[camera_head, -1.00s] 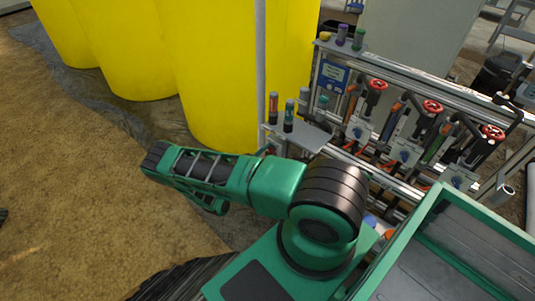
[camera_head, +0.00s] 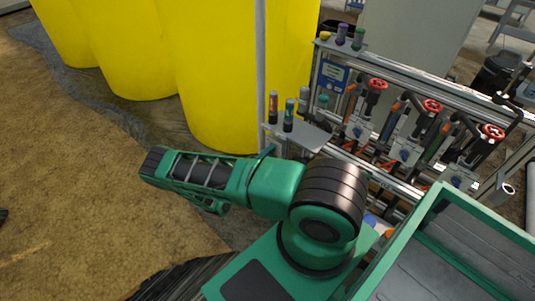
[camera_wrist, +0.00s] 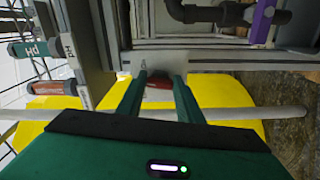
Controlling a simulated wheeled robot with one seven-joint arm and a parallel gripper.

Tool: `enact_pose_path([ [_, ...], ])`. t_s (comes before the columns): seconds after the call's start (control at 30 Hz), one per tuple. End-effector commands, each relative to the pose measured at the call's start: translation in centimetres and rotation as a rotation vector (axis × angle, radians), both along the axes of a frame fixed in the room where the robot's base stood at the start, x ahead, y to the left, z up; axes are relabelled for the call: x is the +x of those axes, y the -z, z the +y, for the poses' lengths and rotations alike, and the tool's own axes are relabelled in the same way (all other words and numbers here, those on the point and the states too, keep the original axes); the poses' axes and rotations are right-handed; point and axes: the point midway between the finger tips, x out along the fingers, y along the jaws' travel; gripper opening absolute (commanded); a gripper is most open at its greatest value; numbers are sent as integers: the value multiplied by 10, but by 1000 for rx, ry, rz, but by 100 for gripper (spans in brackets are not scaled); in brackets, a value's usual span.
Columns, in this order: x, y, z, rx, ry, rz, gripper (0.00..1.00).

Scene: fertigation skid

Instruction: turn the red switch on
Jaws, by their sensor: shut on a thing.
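The red switch (camera_wrist: 158,91) shows in the wrist view as a small dark red block between the two green fingers of my gripper (camera_wrist: 158,80). The fingers are closed on its sides, in front of a grey frame. Its mount and the direction it points are hard to make out.
Pipes with red handwheels (camera_head: 377,85) fill the rack at right. Open ground lies left.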

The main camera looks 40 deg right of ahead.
Motion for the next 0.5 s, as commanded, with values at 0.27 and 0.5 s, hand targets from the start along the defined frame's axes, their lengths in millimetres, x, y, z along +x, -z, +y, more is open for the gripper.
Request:
enact_pose_path([
  [0.27, -1, 5, 1, 44, 1, -251, 10],
  [0.5, 0, 7, 1, 72, 2, -437, 10],
])
